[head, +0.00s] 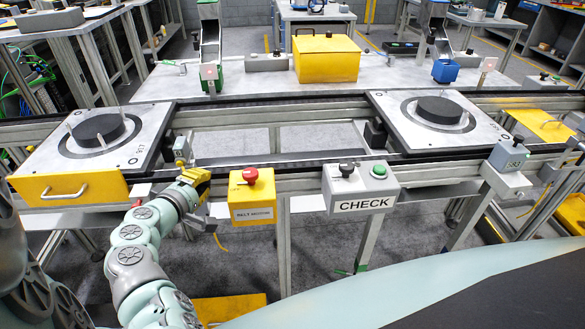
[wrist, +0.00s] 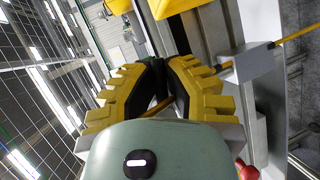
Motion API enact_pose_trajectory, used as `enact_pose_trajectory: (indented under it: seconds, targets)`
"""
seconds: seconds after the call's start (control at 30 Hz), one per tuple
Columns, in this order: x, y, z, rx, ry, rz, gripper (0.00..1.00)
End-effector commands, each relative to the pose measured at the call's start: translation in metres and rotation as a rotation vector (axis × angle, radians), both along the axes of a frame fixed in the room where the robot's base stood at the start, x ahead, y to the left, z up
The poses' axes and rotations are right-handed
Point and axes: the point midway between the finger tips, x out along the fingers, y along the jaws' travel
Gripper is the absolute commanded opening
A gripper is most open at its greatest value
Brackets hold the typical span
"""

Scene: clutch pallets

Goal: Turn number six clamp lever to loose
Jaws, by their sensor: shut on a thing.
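My gripper (head: 190,174) is at the front rail of the conveyor, just below a small grey tagged box (head: 181,147). The marking on this box is too small to read. In the wrist view, the yellow ribbed fingers of my gripper (wrist: 158,75) are closed together around a thin orange-brown rod (wrist: 160,106), which looks like the clamp lever. The fingers hide most of it, so its number and its angle cannot be told. At the right of the head view, another grey clamp box (head: 507,157) stands on the same rail.
A yellow box with a red button (head: 250,177) stands just right of my gripper, and a grey CHECK box (head: 360,187) is further right. Two pallets with black discs sit on the belt, left (head: 60,160) and right (head: 400,128).

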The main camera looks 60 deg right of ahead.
Motion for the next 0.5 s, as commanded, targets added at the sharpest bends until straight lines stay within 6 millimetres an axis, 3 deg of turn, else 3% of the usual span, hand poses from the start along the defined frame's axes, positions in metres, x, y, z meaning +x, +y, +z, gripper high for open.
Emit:
enact_pose_trajectory:
  seconds: [0.5]
  targets:
    - [-0.0002,0.0003,0.0014,-0.041,0.051,0.000,0.00]
